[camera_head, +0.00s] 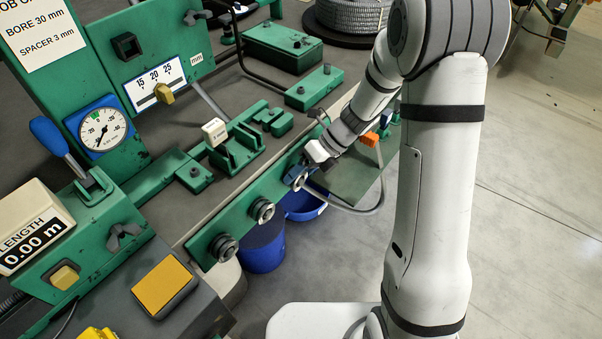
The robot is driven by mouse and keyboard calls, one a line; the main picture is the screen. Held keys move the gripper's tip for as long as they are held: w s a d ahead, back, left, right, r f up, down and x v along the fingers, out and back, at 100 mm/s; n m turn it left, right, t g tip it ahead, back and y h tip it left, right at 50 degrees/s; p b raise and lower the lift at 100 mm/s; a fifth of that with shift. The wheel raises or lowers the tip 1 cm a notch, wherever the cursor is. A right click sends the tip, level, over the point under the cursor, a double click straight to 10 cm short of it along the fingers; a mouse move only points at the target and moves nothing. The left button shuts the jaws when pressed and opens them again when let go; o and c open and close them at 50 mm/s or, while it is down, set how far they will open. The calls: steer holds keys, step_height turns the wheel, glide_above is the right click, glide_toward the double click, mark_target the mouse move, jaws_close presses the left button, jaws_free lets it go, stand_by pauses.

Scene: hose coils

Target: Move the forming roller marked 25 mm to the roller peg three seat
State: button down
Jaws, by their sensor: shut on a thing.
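A green bar (240,222) runs along the bench's front edge with a row of round metal rollers or pegs. One roller (224,248) sits at the lower left of the bar and another (262,211) sits at its middle. My gripper (300,172) is at the upper right end of the bar, shut on a round metal roller (300,182) there. I cannot tell whether this roller is on a peg or just in front of one. The fingers and wrist partly hide it. No size mark is readable on any roller, nor are peg numbers.
A blue bucket (262,248) and a blue bin (301,205) stand below the bar. A white block (215,132) sits in a green holder on the bench. Open floor lies to the right.

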stand_by(0.4)
steer(key=shift+c, duration=1.2)
jaws_free()
steer(key=shift+r, duration=0.1)
steer(key=shift+p+v, duration=2)
steer(key=shift+v, duration=0.2)
steer(key=b+v, duration=0.1)
steer(key=v, duration=0.6)
steer(key=shift+d+r, duration=0.3)
steer(key=shift+w, duration=0.1)
